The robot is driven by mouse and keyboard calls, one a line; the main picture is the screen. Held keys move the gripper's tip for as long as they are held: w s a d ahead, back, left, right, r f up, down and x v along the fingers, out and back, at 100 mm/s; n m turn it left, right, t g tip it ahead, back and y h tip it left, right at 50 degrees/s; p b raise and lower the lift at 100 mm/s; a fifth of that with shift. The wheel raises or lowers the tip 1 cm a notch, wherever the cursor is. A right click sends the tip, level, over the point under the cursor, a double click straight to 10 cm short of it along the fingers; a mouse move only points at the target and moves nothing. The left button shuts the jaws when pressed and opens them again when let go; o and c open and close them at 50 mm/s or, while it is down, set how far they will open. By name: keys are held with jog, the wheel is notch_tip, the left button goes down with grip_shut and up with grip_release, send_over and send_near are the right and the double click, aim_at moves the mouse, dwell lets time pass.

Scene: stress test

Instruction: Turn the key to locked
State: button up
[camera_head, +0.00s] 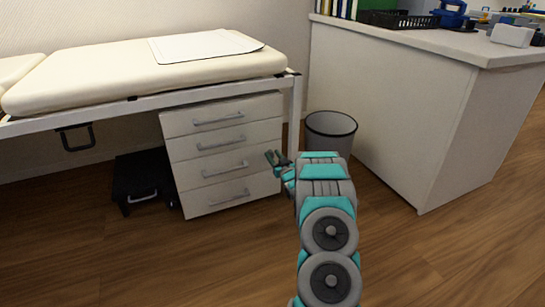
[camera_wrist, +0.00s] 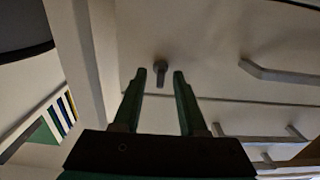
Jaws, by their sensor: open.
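A small dark key (camera_wrist: 160,72) stands out from a pale drawer front in the wrist view. Its shaft is short, and I cannot read any lock marking around it. The drawer cabinet (camera_head: 190,152) stands under the couch in the head view. My gripper (camera_head: 277,158) is in front of the cabinet's right edge there. In the wrist view my gripper (camera_wrist: 160,78) is open, with one green finger on each side of the key in the picture. Gaps show on both sides. I cannot tell whether the fingertips reach the key in depth. The key is not discernible in the head view.
A grey bar handle (camera_wrist: 285,74) is on the same drawer front, to the right of the key. The padded couch (camera_head: 120,76) overhangs the cabinet. A grey waste bin (camera_head: 331,132) and a white counter (camera_head: 400,110) stand to the right. Open wooden floor (camera_head: 220,255) lies in front.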

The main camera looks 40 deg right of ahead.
jog(key=shift+w+d+f, duration=0.1)
jog(key=shift+w, duration=0.35)
jog(key=shift+c, duration=0.3)
grip_shut()
